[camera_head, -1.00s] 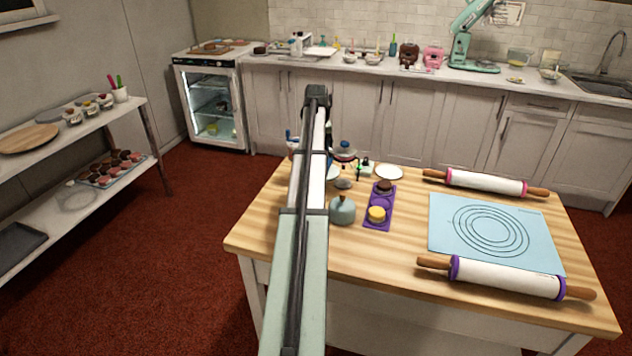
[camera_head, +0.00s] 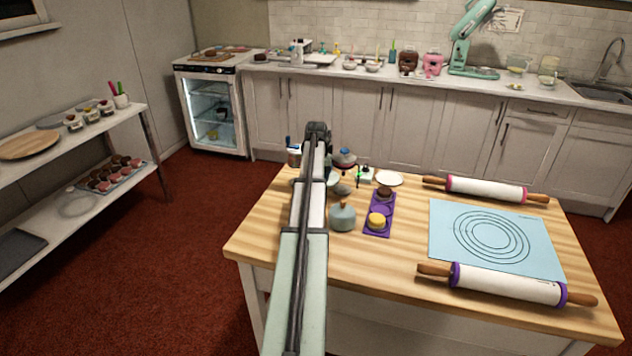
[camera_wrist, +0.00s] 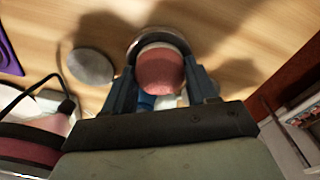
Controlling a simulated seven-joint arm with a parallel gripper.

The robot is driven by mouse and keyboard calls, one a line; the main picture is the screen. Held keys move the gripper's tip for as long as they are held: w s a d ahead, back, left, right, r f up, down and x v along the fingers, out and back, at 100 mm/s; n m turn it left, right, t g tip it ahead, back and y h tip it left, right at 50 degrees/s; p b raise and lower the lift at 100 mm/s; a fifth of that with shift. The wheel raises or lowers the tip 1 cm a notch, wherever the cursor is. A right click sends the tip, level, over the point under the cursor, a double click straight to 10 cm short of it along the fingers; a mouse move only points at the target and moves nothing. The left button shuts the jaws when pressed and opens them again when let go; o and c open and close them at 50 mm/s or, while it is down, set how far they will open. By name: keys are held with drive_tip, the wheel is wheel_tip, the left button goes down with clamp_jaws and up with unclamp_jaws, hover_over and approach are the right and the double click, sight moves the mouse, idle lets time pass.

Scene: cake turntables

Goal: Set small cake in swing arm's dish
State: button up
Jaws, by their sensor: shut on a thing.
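The small cake (camera_wrist: 160,69), pink and round, is between the two fingers of my gripper (camera_wrist: 162,84) in the wrist view. My gripper is shut on it. A round metallic dish rim (camera_wrist: 158,33) shows around the far side of the cake, with the cake over it. I cannot tell whether the cake touches the dish or is just above it. The swing arm itself is not clear in the wrist view. In the head view my own arm hides the cake and most of the gripper.
A grey disc (camera_wrist: 90,67) lies left of the gripper in the wrist view. Rolling pins and a blue mat (camera_head: 490,238) fill the table's right.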

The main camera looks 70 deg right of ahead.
drive_tip(key=o, duration=1)
drive_tip(key=shift+f, duration=0.1)
drive_tip(key=r, duration=0.8)
drive_tip(key=a+r, duration=0.1)
drive_tip(key=r, duration=0.3)
drive_tip(key=shift+s+r, duration=0.15)
drive_tip(key=shift+s, duration=0.05)
